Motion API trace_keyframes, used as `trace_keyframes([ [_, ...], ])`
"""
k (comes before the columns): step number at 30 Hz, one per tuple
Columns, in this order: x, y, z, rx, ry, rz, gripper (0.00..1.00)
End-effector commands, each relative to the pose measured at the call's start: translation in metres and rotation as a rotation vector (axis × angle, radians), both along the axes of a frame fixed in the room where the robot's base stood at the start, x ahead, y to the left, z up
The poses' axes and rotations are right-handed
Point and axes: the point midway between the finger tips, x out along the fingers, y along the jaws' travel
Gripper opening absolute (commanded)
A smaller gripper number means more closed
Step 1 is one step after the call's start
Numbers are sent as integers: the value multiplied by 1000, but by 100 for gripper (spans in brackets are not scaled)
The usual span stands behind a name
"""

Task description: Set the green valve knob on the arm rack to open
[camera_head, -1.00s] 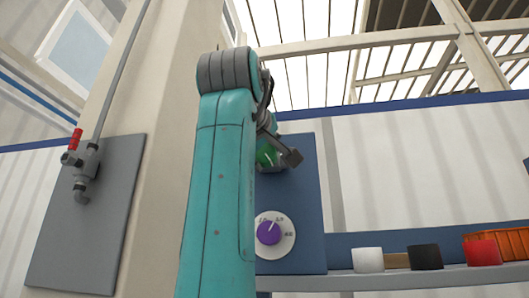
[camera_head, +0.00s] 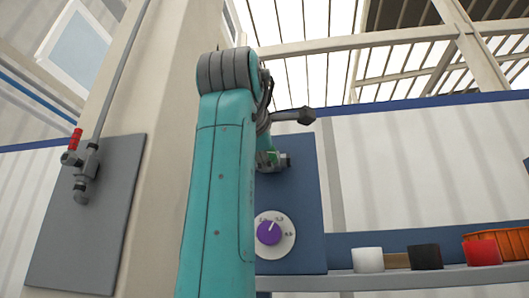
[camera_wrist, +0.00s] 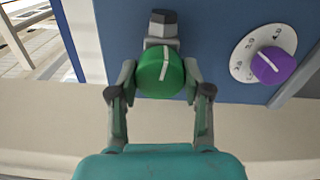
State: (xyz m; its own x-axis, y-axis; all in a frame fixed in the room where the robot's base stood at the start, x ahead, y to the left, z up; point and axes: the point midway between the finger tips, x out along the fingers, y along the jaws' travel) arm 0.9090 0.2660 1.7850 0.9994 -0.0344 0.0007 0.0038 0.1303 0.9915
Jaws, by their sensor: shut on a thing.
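The green valve knob (camera_wrist: 150,73) is round with a white line across its face and sits in front of a grey valve fitting (camera_wrist: 162,28) on a blue panel (camera_wrist: 205,30). In the wrist view the line runs nearly upright, its top leaning slightly right. My gripper (camera_wrist: 159,75) is shut on the knob, one finger at its left side and one at its right. In the head view my teal arm hides most of the gripper, and only a small green part of the knob (camera_head: 272,156) shows beside it.
A purple dial (camera_head: 268,233) on a white numbered plate sits lower on the same blue panel. A shelf below holds a white cup (camera_head: 367,260), a black one (camera_head: 425,257), a red one (camera_head: 483,253) and an orange crate (camera_head: 512,241). A red-handled valve (camera_head: 76,139) is at left.

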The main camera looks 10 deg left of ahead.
Motion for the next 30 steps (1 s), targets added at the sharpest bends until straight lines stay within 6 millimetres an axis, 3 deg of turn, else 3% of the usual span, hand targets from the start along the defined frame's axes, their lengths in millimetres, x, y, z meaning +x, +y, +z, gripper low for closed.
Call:
trace_keyframes([
  [10, 0, 1, -1, -128, 6, 3, 14],
  [26, 0, 1, -1, -149, 7, 3, 14],
  [27, 0, 1, -1, -148, 7, 3, 58],
  [29, 0, 1, -1, -148, 7, 2, 73],
  [30, 0, 1, -1, -148, 7, 2, 74],
])
